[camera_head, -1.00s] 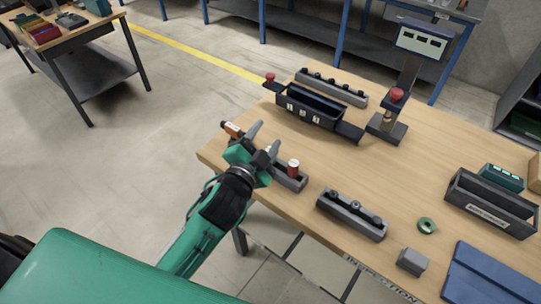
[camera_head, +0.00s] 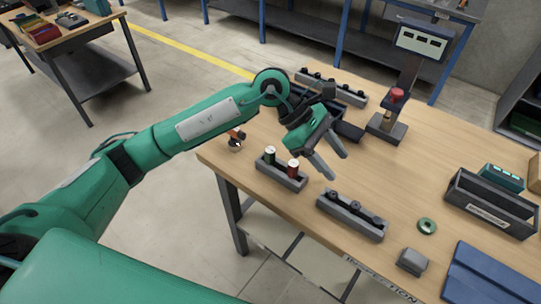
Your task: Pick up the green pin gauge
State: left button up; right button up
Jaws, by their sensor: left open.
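The green pin gauge (camera_head: 269,155) stands upright in the left part of a small grey rack (camera_head: 282,174) near the table's left front edge. A red pin gauge (camera_head: 293,168) stands upright in the same rack, to its right. My left gripper (camera_head: 338,167) is open and empty above the table, to the right of the rack, with its fingers pointing down and to the right. The green gauge is clear of the fingers. My right gripper does not show.
A grey rack with dark knobs (camera_head: 352,216) lies right of the gauge rack. A dark bin (camera_head: 308,97), partly behind my arm, and a display stand (camera_head: 387,127) are farther back. A green ring (camera_head: 427,226), grey block (camera_head: 412,262) and grey tray (camera_head: 490,205) are on the right.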

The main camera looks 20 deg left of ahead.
pick_arm(q)
jog(key=w+a+f+t+y, duration=0.1)
jog(key=w+a+y, duration=0.4)
jog(key=a, duration=0.3)
jog(key=t+y, duration=0.1)
jog(key=y, duration=0.4)
send_near(270, 150)
jog(key=shift+m, duration=0.4)
jog(key=f, duration=0.2)
jog(key=f+p, duration=0.1)
jog(key=f, duration=0.1)
jog(key=a+f+p, duration=0.1)
jog(key=f, duration=0.1)
jog(key=shift+s+f, duration=0.1)
jog(key=f+p, duration=0.2)
jog(key=f, duration=0.3)
jog(key=shift+d+p, duration=0.4)
jog(key=shift+f, duration=0.35)
jog(key=c, duration=1.1)
